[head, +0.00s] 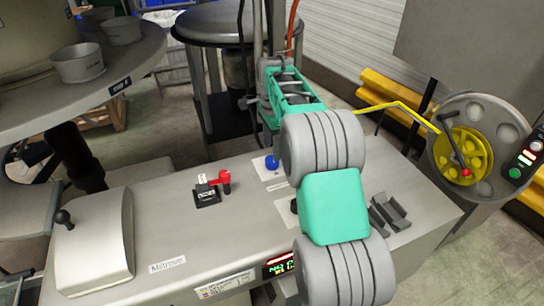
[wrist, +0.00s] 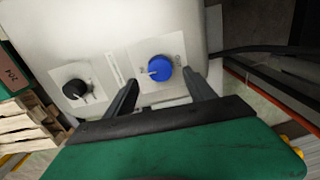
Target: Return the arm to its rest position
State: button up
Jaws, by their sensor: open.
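My arm reaches out over the grey machine (head: 150,215) in the head view, with its grey and green links in the foreground. My gripper (wrist: 160,82) shows in the wrist view, open and empty, its two dark fingers pointing at the machine panel. A blue knob (wrist: 159,68) appears between the fingertips; I cannot tell how far away it is. A black knob (wrist: 75,89) is left of the fingers. In the head view the blue knob (head: 271,163) is just left of my arm, and I cannot make out the gripper fingers there.
A small red-handled switch (head: 222,181) and a grey cover with a black ball lever (head: 95,240) are on the machine. A round table with metal bowls (head: 77,63) stands at left. A reel with a yellow hub (head: 463,157) and a yellow guard rail (head: 395,97) are at right.

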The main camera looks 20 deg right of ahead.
jog(key=shift+r, duration=1.3)
jog(key=s+a+r+n+t, duration=0.1)
jog(key=s+a+r+n, duration=0.1)
jog(key=s+a+n, duration=0.45)
jog(key=s+a+r+n+t, duration=0.15)
jog(key=s+a+n, duration=0.25)
jog(key=s+n, duration=0.55)
jog(key=s+f+n, duration=0.1)
jog(key=s+f, duration=0.1)
jog(key=s, duration=0.3)
jog(key=s+a+f+n+t, duration=0.1)
jog(key=s+f, duration=0.1)
jog(key=s, duration=0.3)
jog(key=shift+a+f+n, duration=0.3)
jog(key=shift+f, duration=0.05)
jog(key=shift+c, duration=0.4)
